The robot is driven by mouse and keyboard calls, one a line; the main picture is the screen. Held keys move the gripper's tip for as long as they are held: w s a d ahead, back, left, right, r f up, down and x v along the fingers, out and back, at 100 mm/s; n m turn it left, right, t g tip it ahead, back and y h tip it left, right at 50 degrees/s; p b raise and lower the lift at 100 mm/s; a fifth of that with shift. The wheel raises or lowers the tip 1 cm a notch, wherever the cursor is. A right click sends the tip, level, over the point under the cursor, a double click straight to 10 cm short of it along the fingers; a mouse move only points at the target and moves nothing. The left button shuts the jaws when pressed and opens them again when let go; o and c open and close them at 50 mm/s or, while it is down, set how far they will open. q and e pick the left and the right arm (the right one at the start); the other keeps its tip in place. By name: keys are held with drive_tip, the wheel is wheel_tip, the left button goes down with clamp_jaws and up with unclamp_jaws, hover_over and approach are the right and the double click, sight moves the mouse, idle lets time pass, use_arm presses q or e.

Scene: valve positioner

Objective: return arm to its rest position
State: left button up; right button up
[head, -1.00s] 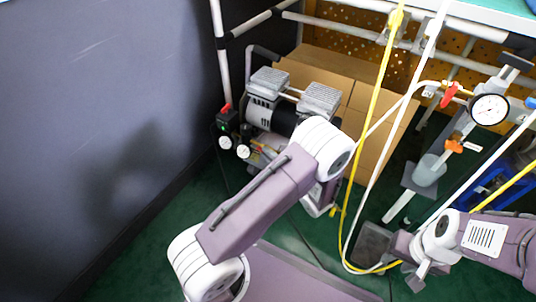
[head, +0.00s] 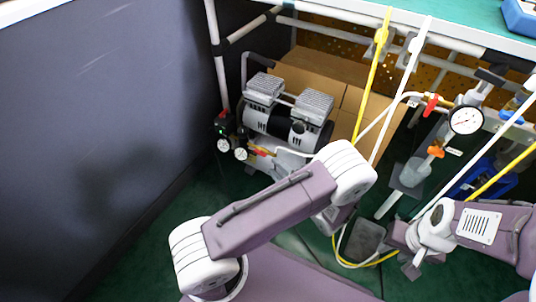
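My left arm (head: 270,213) reaches in from the lower left, its white elbow joint (head: 347,172) in front of the compressor's lower right. Its forearm (head: 332,220) folds down behind the elbow, and I cannot make out the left gripper. My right arm (head: 490,227) comes in from the right edge, with a white wrist joint (head: 433,232). The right gripper (head: 412,268) is small and partly hidden at the wrist, above the floor. I see nothing held in it, but its opening is unclear.
An air compressor (head: 287,118) stands by cardboard boxes (head: 345,85) under the bench (head: 455,22). Yellow (head: 371,80) and white (head: 397,95) hoses hang near both arms. A pressure gauge (head: 466,121) is at right. A dark wall (head: 100,130) borders the left.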

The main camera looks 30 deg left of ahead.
use_arm(q)
drive_tip(key=shift+v, duration=0.75)
use_arm(e)
drive_tip(key=shift+r, duration=0.45)
